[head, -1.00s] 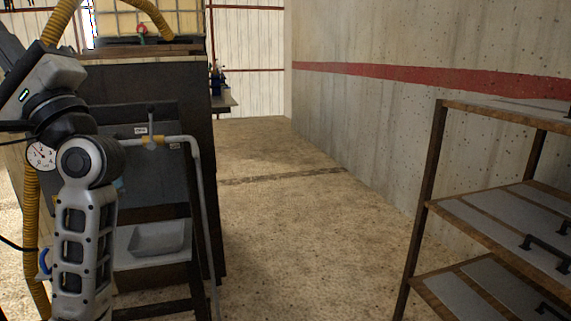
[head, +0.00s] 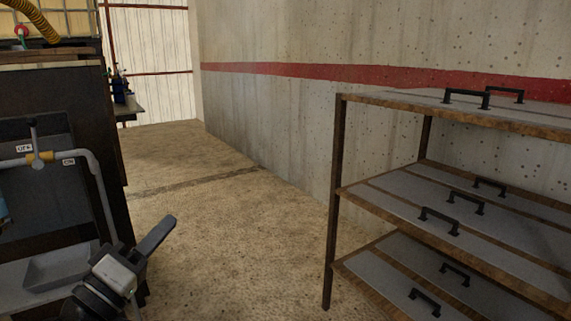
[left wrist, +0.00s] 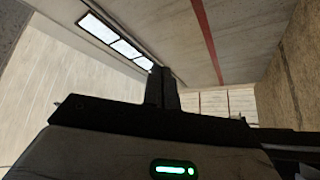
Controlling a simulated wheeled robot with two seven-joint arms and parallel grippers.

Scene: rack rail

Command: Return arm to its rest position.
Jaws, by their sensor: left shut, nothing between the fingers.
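My left gripper (head: 155,236) shows at the lower left of the head view, low in front of the dark workbench (head: 45,170). Its fingers are together and point up and to the right, with nothing between them. In the left wrist view the shut fingers (left wrist: 162,88) stand up against the wall and ceiling, touching nothing. My right gripper is in neither view.
A rack (head: 335,200) with several black-handled panels stands at the right. A concrete wall (head: 270,120) with a red stripe runs behind it. A grey pipe (head: 98,185) and a tray (head: 58,268) are at the left. Floor (head: 220,230) between is clear.

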